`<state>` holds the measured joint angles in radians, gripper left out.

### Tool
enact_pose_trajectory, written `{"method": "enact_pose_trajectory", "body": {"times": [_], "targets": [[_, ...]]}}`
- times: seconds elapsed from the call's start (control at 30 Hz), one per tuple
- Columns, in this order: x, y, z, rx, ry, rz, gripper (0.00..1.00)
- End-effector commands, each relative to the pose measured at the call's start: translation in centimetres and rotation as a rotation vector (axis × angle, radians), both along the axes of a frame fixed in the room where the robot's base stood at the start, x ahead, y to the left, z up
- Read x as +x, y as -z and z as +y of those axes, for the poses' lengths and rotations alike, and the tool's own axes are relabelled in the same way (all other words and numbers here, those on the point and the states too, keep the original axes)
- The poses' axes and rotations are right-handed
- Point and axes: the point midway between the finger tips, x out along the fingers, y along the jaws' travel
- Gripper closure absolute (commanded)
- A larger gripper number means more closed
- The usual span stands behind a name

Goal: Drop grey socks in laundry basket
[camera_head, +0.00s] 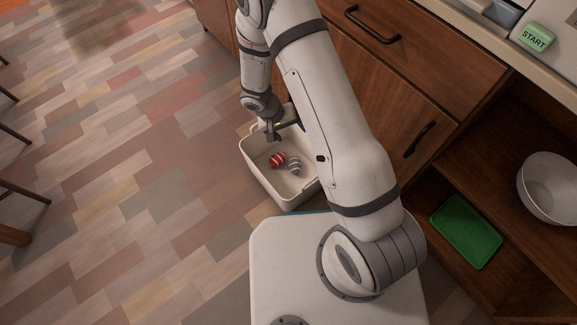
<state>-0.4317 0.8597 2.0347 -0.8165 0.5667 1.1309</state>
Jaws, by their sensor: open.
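The laundry basket (262,179) is a cream, open-topped bin on the floor beside the wooden cabinet. Inside it lie a grey striped sock bundle (294,165) and, to its left, a red striped sock bundle (277,160). My gripper (271,137) is over the far part of the basket, above the bundles in the picture. It is open, and I see nothing held in it. My arm hides the right part of the basket.
Wooden drawers and a cabinet stand behind and right of the basket. An open shelf at right holds a green tray (466,231) and a white bowl (551,188). A green START button (536,38) is at top right. Chair legs show at far left; the floor between is clear.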

Motion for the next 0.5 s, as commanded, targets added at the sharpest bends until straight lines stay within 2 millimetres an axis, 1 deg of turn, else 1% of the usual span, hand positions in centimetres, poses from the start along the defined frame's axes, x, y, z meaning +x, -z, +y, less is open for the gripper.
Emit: {"method": "enact_pose_trajectory", "body": {"times": [0.07,0.17,0.4,0.5], "targets": [[0.0,-0.1,0.1,0.0,0.0,0.0,0.29],[0.0,-0.8,0.3,0.0,0.0,-0.001,0.29],[-0.1,-4.7,2.0,0.0,-0.001,-0.002,0.29],[-0.1,-6.0,2.7,0.001,-0.002,-0.002,0.29]]}}
